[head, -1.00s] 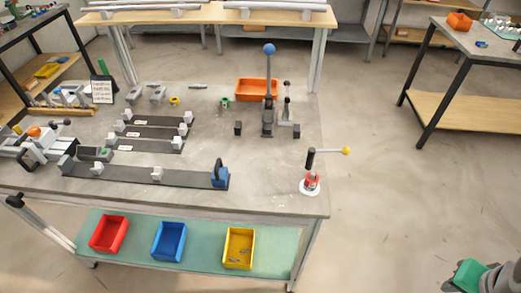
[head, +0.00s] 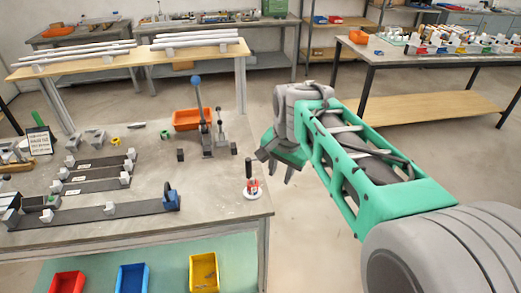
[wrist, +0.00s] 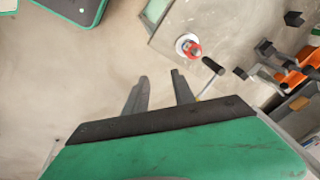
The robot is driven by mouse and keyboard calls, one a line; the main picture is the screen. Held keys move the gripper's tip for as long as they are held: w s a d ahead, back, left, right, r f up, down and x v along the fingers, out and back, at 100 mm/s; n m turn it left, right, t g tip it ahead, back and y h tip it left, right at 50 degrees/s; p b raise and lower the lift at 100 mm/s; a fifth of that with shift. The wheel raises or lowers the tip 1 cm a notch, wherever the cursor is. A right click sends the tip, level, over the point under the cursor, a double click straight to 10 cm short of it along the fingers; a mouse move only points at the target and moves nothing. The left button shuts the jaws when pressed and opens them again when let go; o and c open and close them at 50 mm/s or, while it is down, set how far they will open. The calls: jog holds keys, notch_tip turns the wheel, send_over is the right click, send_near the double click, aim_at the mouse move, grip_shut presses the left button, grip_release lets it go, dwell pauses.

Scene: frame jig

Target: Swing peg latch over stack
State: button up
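The peg latch, with a dark upright post (head: 249,169), stands at the right front corner of the workbench. Its red and white stack (head: 253,187) sits low on a round white base. In the wrist view the stack (wrist: 191,48) is up and right of the fingers, with the dark post (wrist: 212,65) beside it. Part of a thin arm shows below the post, partly hidden by a finger. My gripper (head: 281,172) is right of the latch in the head view, off the bench edge. It also shows in the wrist view (wrist: 160,77), fingers apart, nothing between them.
The workbench (head: 222,222) carries a lever press (head: 207,130), an orange bin (head: 192,119) and dark rails with pale blocks (head: 92,211). Coloured bins, including a yellow one (head: 204,271), sit on its lower shelf. Open floor lies right of the bench.

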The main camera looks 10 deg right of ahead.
jog(key=w+r+m+p, duration=0.1)
jog(key=w+m+p, duration=0.1)
jog(key=w+m, duration=0.95)
jog(key=w+f, duration=0.1)
jog(key=f, duration=0.1)
jog(key=w+f+n, duration=0.1)
jog(key=f, duration=0.1)
jog(key=w+f+n, duration=0.1)
jog(key=w+f, duration=0.1)
jog(key=f, duration=0.1)
jog(key=shift+d+f+g, duration=0.1)
jog(key=shift+d+g, duration=0.2)
jog(key=shift+s, duration=0.1)
jog(key=shift+c, duration=0.4)
grip_shut()
jog(key=shift+a, duration=0.1)
